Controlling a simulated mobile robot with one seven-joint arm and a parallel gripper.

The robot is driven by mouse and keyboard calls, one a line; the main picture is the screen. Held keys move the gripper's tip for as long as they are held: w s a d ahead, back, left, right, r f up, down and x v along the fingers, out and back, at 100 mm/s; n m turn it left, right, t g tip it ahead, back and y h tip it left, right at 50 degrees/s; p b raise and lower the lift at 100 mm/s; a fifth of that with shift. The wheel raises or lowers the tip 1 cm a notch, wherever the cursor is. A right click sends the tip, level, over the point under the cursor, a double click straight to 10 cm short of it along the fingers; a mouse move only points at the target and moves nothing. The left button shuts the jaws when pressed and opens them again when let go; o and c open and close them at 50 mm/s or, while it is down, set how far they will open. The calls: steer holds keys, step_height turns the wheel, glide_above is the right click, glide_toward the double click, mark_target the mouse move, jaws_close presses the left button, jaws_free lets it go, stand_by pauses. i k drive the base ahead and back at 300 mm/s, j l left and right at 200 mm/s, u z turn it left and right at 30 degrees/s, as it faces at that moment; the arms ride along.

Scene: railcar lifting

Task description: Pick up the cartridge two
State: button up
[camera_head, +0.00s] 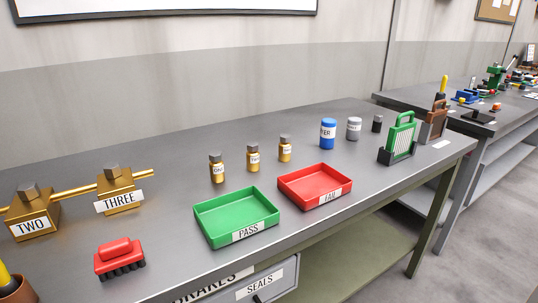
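Three small gold cartridges with dark caps stand upright in a row behind the trays on the grey bench. The left cartridge (217,169), the middle cartridge (253,158) and the right cartridge (285,149) each carry a white label. The lettering is too small to read surely, so I cannot tell which is number two. At the far left, a gold block labelled TWO (31,217) and another labelled THREE (119,192) sit on a gold bar and have grey tops. My gripper is not in view.
A green PASS tray (206,231) and a red FAIL tray (287,190) lie empty in front of the cartridges. A red brush (118,257) lies front left. A blue container (328,133), a grey container (354,128) and a green framed rack (400,140) stand to the right.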

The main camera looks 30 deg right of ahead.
mark_target(253, 154)
steer(key=i+l, duration=0.1)
steer(key=l, duration=1.2)
steer(key=i+l, duration=0.15)
steer(key=l, duration=0.5)
